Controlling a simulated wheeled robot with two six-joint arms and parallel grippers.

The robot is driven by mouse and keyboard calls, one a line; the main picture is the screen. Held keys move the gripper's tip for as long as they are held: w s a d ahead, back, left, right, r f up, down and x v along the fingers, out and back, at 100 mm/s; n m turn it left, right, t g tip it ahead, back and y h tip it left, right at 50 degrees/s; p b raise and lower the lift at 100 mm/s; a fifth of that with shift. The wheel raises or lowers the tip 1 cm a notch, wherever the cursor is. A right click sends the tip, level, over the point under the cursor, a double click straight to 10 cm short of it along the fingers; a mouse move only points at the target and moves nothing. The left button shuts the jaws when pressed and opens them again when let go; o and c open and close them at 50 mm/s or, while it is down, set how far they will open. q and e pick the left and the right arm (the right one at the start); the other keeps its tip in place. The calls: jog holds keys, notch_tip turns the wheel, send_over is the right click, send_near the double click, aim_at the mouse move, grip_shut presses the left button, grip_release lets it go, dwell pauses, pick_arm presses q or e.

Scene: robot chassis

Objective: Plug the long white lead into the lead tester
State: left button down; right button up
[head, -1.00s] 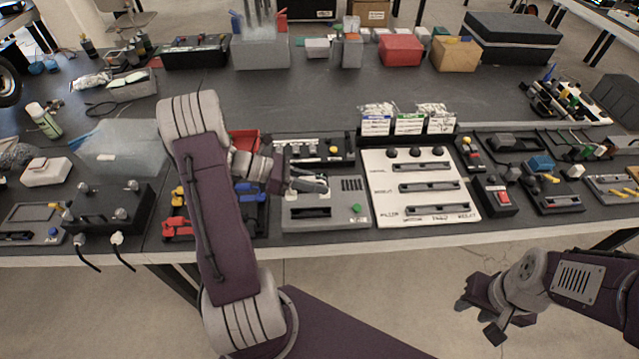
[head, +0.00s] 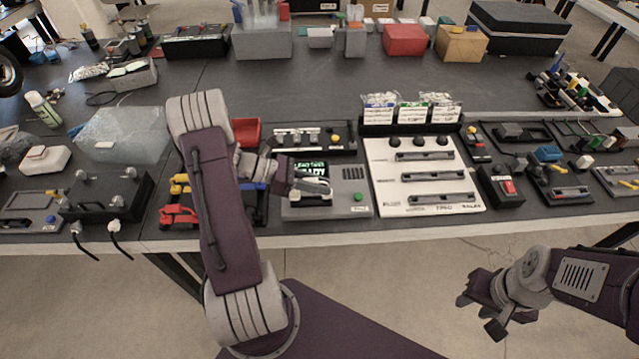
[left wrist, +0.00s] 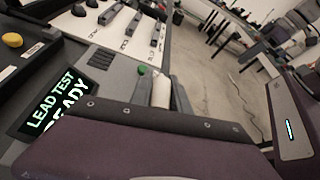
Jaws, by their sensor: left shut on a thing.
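The lead tester (head: 350,200) is a grey box at the front of the bench, with a green button and a small screen. Its lit screen also shows in the left wrist view (left wrist: 55,100), reading "LEAD TEST" with "READY" partly cut off. My left gripper (head: 316,188) is over the front part of the tester, just below the screen, shut on a white piece that I take for the white lead. A white cylinder (left wrist: 161,92) shows there in the left wrist view; its end and any contact with the tester are hidden. My right gripper (head: 480,312) is open and empty, away from the bench.
A white panel (head: 378,195) with dark slots stands right of the tester. A black box (head: 508,205) with a red switch is further right.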

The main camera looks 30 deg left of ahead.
dwell(0.3)
pick_arm(q)
jog(key=shift+p, duration=0.55)
dwell(0.8)
jog(key=shift+f+b, duration=0.75)
jog(key=shift+f, duration=0.6)
jog(key=c, duration=1.2)
grip_release()
jog(key=shift+o, duration=0.2)
